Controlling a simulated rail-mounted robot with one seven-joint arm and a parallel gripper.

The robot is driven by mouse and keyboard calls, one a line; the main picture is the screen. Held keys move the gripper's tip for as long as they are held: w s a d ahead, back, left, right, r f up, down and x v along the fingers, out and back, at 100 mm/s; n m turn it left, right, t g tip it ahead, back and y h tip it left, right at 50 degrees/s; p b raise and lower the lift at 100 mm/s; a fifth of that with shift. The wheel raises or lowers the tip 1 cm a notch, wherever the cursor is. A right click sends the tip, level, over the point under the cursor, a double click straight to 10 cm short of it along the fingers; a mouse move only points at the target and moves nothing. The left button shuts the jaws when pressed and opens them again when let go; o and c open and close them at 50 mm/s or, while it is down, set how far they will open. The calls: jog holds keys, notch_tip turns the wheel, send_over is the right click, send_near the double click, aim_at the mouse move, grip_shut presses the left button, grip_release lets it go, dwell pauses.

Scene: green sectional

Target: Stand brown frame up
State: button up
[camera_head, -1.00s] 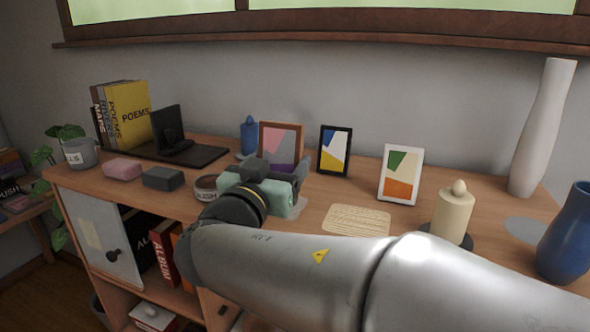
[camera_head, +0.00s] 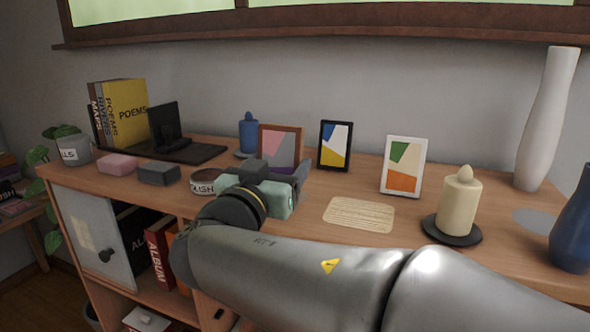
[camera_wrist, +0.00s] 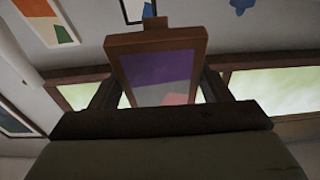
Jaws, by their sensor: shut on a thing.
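The brown frame (camera_head: 281,143), with a pink, grey and purple picture, is upright on the shelf top in the head view, beside the black frame. My gripper (camera_head: 287,176) is in front of it and hides its lower part. In the wrist view the brown frame (camera_wrist: 159,42) appears upside down between my two dark fingers, and my gripper (camera_wrist: 158,88) is shut on it. Whether its lower edge touches the wood cannot be seen.
A black frame (camera_head: 334,146) and a white frame (camera_head: 403,166) stand to the right. A blue candle (camera_head: 249,135) is close on the left. A woven mat (camera_head: 359,214), a cream candle (camera_head: 459,205) and vases lie further right. A round tin (camera_head: 203,186) is left of my gripper.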

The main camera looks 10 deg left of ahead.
jog(key=shift+f+b, duration=0.4)
jog(key=shift+f+b, duration=1.25)
jog(key=shift+b, duration=0.8)
jog(key=shift+f+b, duration=0.2)
jog(key=shift+b, duration=0.1)
jog(key=o, duration=1.2)
jog(key=shift+s, duration=0.1)
